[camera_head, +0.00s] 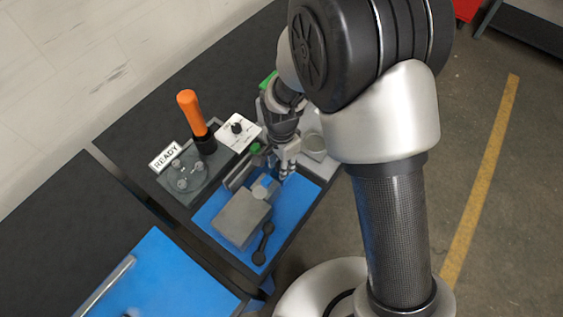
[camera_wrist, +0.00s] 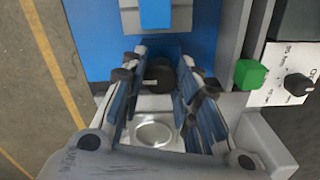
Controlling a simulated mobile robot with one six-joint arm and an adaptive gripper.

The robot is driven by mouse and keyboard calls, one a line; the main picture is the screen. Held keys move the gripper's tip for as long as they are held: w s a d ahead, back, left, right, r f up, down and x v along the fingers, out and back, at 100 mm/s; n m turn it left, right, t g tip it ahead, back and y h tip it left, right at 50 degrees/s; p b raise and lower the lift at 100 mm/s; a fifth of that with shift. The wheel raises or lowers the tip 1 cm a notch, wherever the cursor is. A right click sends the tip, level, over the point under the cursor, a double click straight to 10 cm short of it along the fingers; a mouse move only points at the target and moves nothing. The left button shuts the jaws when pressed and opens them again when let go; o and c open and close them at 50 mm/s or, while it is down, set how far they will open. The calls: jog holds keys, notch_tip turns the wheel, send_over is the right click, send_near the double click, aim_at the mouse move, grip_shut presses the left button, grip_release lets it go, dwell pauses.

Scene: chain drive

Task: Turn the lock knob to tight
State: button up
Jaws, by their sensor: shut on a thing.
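A dark round knob (camera_wrist: 159,73) shows between the fingertips in the wrist view, at the near edge of the blue surface. I take it for the lock knob; its markings cannot be read. My gripper (camera_wrist: 160,82) has its fingers on both sides of this knob and is shut on it. In the head view my gripper (camera_head: 287,168) points down at the right side of the bench fixture, and the knob is hidden there.
A white panel with a black dial (camera_head: 238,128) stands beside the gripper, with a green block (camera_wrist: 250,74) near it. An orange handle (camera_head: 190,112) and a READY sign (camera_head: 165,156) stand left. A grey block (camera_head: 240,217) and black link (camera_head: 263,244) lie on the blue mat (camera_head: 292,207).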

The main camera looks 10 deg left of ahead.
jog(key=o, duration=1.1)
jog(key=shift+c, duration=0.2)
notch_tip(320, 180, up, 12)
jog(key=shift+d+r, duration=0.1)
jog(key=s+d+r+n+t+b, duration=0.1)
jog(key=s+d+r+n+t, duration=0.15)
jog(key=d+r, duration=0.95)
jog(key=s+d+r+n+t+b, duration=0.1)
jog(key=s+d+n, duration=0.4)
jog(key=s+d, duration=0.6)
jog(key=shift+s+d+r+t, duration=0.4)
jog(key=shift+s+r+t, duration=0.15)
jog(key=shift+s, duration=0.1)
